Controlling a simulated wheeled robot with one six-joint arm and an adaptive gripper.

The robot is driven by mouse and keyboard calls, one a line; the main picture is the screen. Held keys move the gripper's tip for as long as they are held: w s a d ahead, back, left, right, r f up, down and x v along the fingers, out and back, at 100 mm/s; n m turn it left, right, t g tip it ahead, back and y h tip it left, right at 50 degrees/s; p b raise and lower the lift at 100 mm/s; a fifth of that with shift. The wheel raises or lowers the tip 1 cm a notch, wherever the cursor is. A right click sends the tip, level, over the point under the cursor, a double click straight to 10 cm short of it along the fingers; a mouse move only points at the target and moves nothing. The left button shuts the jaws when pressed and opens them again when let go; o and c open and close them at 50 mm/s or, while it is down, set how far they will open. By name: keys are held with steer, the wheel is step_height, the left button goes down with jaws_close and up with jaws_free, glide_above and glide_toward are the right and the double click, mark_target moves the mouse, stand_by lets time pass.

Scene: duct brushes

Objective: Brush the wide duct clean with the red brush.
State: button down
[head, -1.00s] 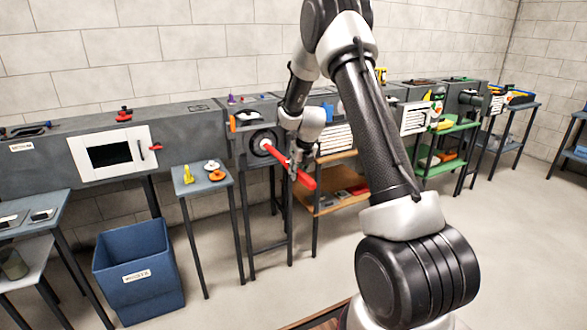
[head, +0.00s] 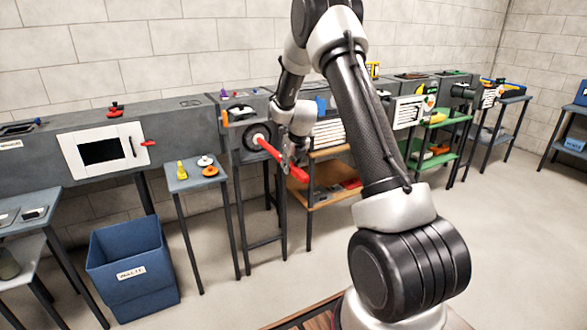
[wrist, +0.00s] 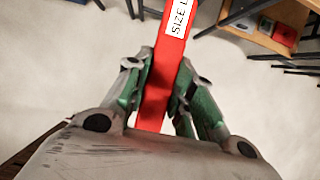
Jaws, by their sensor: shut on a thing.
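The red brush (head: 268,148) points at a round dark duct opening (head: 247,138) in a grey box. Its pale front end is at the opening; how far it reaches inside is hidden. My gripper (head: 287,163) is shut on the red handle, just in front of the duct. In the wrist view, my gripper (wrist: 161,75) has its green-padded fingers on both sides of the red handle (wrist: 157,95), which bears a white "SIZE L" label (wrist: 181,18). The bristles are out of sight there.
A blue waste bin (head: 130,285) is below on the floor. A wooden shelf (head: 325,196) stands just right.

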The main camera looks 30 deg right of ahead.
mark_target(275, 151)
steer(key=w, duration=1.3)
steer(key=shift+w+a, duration=0.2)
steer(key=shift+a, duration=0.05)
steer(key=s+d, duration=0.1)
steer(key=s, duration=3.1)
